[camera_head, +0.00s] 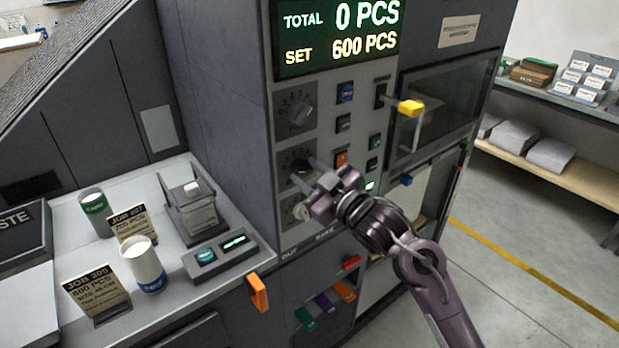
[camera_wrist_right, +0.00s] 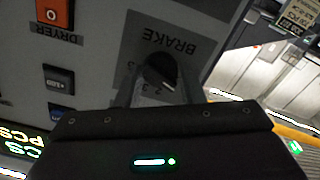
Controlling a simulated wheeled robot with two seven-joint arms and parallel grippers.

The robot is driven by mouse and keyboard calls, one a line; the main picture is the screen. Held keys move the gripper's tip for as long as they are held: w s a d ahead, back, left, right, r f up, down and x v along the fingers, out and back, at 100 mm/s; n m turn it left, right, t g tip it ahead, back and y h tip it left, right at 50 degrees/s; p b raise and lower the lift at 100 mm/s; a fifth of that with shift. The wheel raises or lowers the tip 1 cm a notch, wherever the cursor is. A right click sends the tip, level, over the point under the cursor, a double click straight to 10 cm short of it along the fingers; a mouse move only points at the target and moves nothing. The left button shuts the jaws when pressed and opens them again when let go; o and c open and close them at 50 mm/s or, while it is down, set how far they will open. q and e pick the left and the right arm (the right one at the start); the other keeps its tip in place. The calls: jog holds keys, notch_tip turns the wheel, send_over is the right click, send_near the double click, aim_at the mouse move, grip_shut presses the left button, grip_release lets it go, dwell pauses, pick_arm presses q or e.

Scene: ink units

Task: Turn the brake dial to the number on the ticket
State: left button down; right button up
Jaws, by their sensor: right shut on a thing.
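The brake dial (camera_head: 299,167) is a dark knob on a grey plate in the middle of the machine's column of dials. In the right wrist view the black brake knob (camera_wrist_right: 160,71) sits under the printed word BRAKE, with its number marks partly hidden. My right gripper (camera_head: 308,174) is shut on the knob, with one finger on each side of it. Two job tickets stand on the left counter: a front ticket (camera_head: 97,294) and a back ticket (camera_head: 133,224). Their small print is too blurred to read surely. My left gripper is not in view.
Another dial (camera_head: 299,112) is above and a smaller knob (camera_head: 301,211) below. Buttons, including an orange one (camera_head: 341,159), lie just right of the dials. A yellow-handled lever (camera_head: 410,107) sticks out above my arm. The display (camera_head: 337,36) reads total 0, set 600 PCS.

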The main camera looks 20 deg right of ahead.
jog(key=shift+n, duration=0.6)
jog(key=o, duration=1)
jog(key=b+v, duration=0.2)
jog(key=v, duration=0.5)
jog(key=shift+s, duration=0.35)
